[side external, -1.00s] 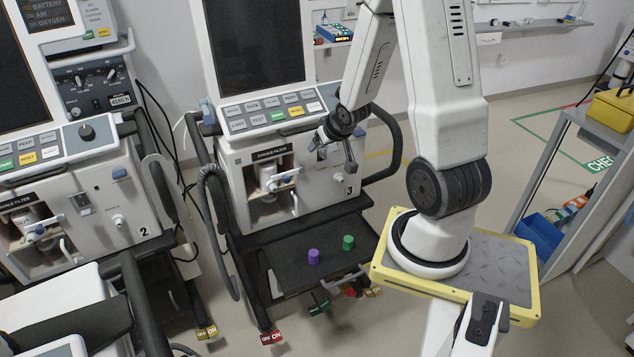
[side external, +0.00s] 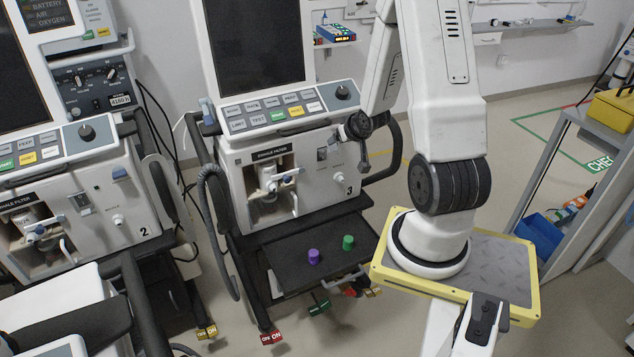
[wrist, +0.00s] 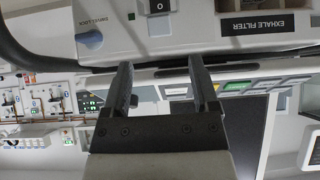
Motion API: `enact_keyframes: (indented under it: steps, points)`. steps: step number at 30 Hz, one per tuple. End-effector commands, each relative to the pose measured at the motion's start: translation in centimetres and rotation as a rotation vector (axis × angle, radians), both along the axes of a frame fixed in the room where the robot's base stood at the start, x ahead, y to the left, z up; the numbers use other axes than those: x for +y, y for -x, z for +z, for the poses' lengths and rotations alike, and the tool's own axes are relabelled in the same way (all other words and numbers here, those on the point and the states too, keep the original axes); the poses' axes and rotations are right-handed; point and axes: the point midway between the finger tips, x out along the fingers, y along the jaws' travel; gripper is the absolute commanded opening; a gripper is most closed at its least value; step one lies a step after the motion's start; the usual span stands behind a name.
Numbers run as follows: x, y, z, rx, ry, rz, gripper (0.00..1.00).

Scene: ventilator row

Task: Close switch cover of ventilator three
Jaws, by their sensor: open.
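Ventilator three (side external: 233,169) stands in the middle of the side external view, with a 3 on its front. Its power switch (side external: 322,154) is a small dark patch on the panel, right of the filter opening. The wrist view, where lettering is upside down, shows the black rocker switch (wrist: 160,7) in a pale frame at the top edge. I cannot tell a cover's position there. My gripper (wrist: 162,78) is open and empty, its two dark fingers spread below the switch in that picture.
A blue swivel lock knob (wrist: 91,38) sits left of the switch in the wrist view. Ventilator two (side external: 105,190) stands at left. A purple cylinder (side external: 313,256) and a green cylinder (side external: 348,242) stand on the lower shelf. A black side rail (side external: 396,150) curves near my wrist.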

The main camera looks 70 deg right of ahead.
Motion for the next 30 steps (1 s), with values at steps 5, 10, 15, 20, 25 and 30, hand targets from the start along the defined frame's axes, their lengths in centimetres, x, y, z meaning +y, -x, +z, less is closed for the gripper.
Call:
enact_keyframes:
  steps: [5, 10, 15, 20, 25, 30]
  points:
    - [-0.7, -0.9, -1.2, 0.000, 0.000, 0.001, 0.76]
    - [-1.5, -1.8, -2.4, 0.001, -0.001, 0.001, 0.76]
    - [-2.2, -2.6, -3.5, 0.001, -0.001, 0.001, 0.76]
    - [-2.7, -3.1, -4.2, 0.001, -0.001, 0.001, 0.76]
    - [-2.9, -3.4, -4.5, 0.000, 0.001, 0.001, 0.76]
    - [-2.9, -3.5, -4.6, 0.000, 0.001, 0.001, 0.76]
